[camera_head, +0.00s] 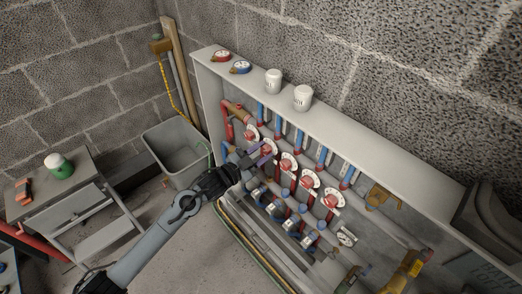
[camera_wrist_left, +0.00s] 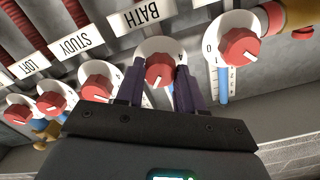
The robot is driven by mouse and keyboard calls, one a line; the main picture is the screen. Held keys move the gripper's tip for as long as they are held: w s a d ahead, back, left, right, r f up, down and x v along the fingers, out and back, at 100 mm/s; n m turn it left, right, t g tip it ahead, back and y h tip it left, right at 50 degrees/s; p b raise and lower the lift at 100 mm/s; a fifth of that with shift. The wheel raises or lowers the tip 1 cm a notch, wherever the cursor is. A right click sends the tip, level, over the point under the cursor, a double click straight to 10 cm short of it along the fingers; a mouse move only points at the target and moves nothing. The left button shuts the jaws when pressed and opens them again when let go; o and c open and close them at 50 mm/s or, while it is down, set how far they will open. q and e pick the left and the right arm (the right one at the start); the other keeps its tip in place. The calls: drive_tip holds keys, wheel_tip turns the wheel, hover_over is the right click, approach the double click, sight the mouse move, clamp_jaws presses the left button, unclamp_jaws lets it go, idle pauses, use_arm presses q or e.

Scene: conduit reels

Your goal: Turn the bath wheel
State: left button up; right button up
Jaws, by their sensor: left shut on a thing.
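The bath wheel (camera_wrist_left: 160,68) is a red knob with a white pointer line on a white numbered dial. The BATH label (camera_wrist_left: 141,16) is just above it in the left wrist view. In the head view the bath wheel (camera_head: 269,147) is the second red wheel from the left in the row, partly hidden by the gripper. My left gripper (camera_wrist_left: 161,92) is shut on the wheel, one dark purple finger on each side. In the head view my left gripper (camera_head: 260,157) reaches into the cabinet. The white pointer points towards the gripper's palm. My right gripper is not in view.
Similar red wheels sit close on both sides, one (camera_wrist_left: 239,45) right and the study wheel (camera_wrist_left: 96,82) left in the wrist view. The open cabinet's top shelf (camera_head: 330,115) holds gauges and white pots. A grey bin (camera_head: 178,152) and a small table (camera_head: 62,190) stand left.

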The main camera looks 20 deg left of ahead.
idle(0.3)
use_arm(q)
drive_tip(key=o, duration=1)
drive_tip(key=shift+o, duration=0.2)
drive_tip(key=p+v, duration=0.3)
drive_tip(key=v, duration=0.8)
